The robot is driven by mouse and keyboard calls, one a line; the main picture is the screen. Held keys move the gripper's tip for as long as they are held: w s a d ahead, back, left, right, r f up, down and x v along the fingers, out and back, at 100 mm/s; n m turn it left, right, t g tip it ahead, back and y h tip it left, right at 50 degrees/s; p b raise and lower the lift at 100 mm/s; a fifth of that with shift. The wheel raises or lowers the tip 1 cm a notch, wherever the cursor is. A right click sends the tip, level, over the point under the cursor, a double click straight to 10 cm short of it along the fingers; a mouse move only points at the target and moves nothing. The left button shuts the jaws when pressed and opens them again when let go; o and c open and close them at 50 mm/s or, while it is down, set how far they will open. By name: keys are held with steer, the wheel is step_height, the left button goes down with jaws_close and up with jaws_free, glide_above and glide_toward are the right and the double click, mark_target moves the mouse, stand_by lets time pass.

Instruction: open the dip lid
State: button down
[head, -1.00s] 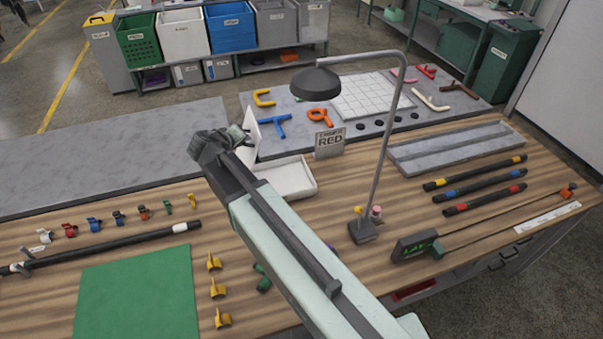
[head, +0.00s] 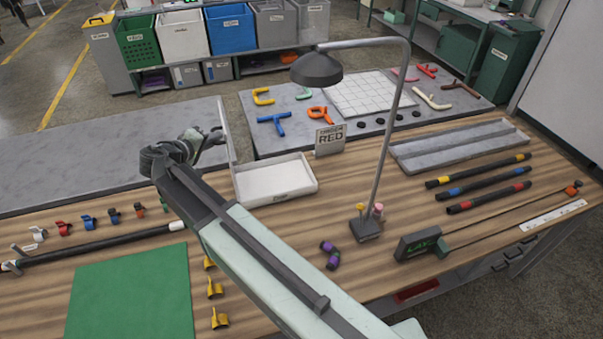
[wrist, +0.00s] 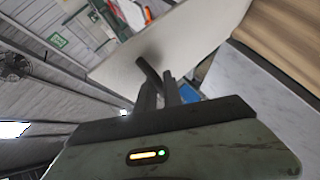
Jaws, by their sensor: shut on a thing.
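The dip tray (head: 262,198) is a shallow white box with a label on its front, on the wooden bench right of my arm. Its pale lid (head: 227,125) stands up at the tray's left side, seen almost edge-on, so the tray's inside shows. My gripper (head: 218,137) is at the lid's left face, raised above the bench. The exact contact is partly hidden.
A lamp (head: 316,68) on a bent stand rises right of the tray. A green mat (head: 130,290), yellow clips (head: 215,288) and a black hose (head: 105,245) lie at the left. Purple-marked fitting (head: 330,255) lies near my arm.

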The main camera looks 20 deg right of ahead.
steer(key=shift+s+a+f, duration=0.15)
steer(key=shift+a+f, duration=0.1)
steer(key=shift+a, duration=0.45)
steer(key=a+b, duration=0.1)
steer(key=a+n+h+b, duration=0.1)
steer(key=a+b, duration=0.1)
steer(key=shift+f, duration=0.35)
steer(key=c, duration=0.6)
jaws_free()
steer(key=shift+r, duration=0.1)
steer(key=p+v, duration=0.1)
steer(key=v, duration=0.6)
steer(key=shift+p, duration=0.4)
